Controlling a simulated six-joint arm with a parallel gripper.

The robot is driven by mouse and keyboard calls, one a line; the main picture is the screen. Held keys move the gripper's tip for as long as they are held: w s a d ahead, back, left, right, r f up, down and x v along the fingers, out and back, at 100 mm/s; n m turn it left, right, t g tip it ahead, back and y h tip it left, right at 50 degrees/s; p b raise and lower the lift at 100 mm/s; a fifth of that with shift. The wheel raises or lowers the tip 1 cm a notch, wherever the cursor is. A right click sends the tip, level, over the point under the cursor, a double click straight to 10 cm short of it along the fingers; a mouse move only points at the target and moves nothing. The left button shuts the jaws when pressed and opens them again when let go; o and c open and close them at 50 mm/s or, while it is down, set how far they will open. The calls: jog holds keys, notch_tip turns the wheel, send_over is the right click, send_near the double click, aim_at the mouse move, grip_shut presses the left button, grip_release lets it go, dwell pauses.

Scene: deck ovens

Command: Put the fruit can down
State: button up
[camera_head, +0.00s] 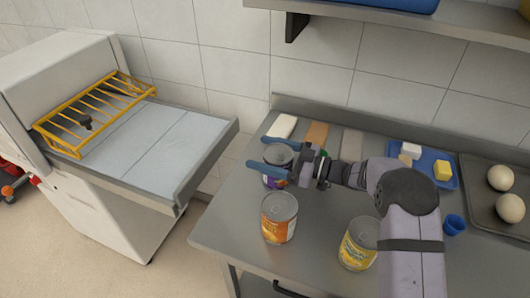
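Three cans show in the head view. A can with a dark purple label (272,183) is between the blue fingers of my gripper (273,156), one finger at its far side and one across its near side. The fingers appear closed on it. It is upright, and I cannot tell whether its base touches the steel table (235,222). An orange-labelled can (279,220) stands just in front of it. A yellow-labelled can (357,246) stands to the right, partly behind my arm. I cannot read which label says fruit.
A blue tray (425,170) with white and yellow blocks, a small blue cup (454,225) and a dark tray (477,202) with pale round pieces are on the right. Flat strips (315,134) lie at the back. A shelf (460,20) overhangs. A machine with a yellow guard (95,110) stands left.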

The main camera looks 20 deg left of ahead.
jog(key=shift+o, duration=0.3)
jog(key=shift+r, duration=0.25)
jog(key=shift+d+f, duration=0.15)
jog(key=shift+d, duration=0.2)
jog(key=d+b, duration=0.3)
jog(key=d, duration=0.8)
jog(key=shift+d, duration=0.2)
